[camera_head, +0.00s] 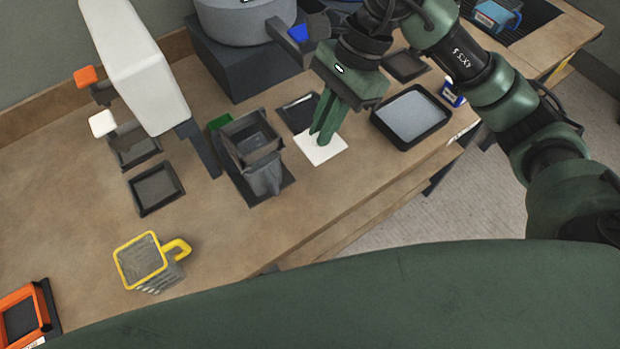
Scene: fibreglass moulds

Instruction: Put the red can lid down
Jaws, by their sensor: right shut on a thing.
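My right gripper (320,136) points down with its green fingers close together, and their tips are over the middle of a flat white square (332,153). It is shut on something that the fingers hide. I see no red lid between the fingers, and I cannot tell whether the white square is held or only lies beneath the tips. The white square looks flat on or just above the table. No clearly red can lid shows in view. My left gripper is not in view.
A grey square container (259,150) stands left of my right gripper. A black-rimmed tray (437,128) is to its right. A yellow-rimmed mug (150,262) and an orange-framed box (44,308) are at the lower left. The wooden table (232,235) is bare in front.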

